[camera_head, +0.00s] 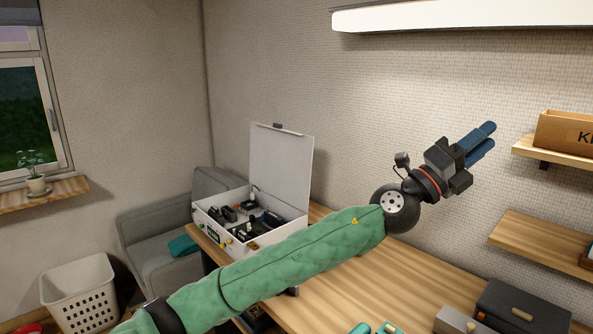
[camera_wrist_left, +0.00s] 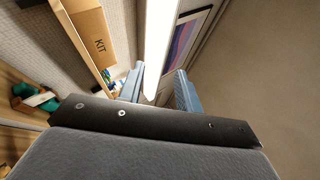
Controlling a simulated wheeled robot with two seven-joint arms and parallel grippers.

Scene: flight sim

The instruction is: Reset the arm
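My left arm, in a green sleeve, reaches from the lower left across the desk (camera_head: 340,288) in the head view. It is stretched out and raised. My left gripper (camera_head: 486,139) is above the desk in front of the wall, its blue fingers pointing up and right. In the left wrist view the two fingers (camera_wrist_left: 160,78) stand apart with nothing between them, so the gripper is open and empty. My right gripper is not in view.
An open white case (camera_head: 278,240) with dark parts stands at the desk's left end. Wall shelves (camera_head: 545,250) are at the right, the upper one holding a KIT box (camera_head: 565,133). Dark boxes (camera_head: 522,308) sit at the front right. A white lamp (camera_head: 460,16) hangs above.

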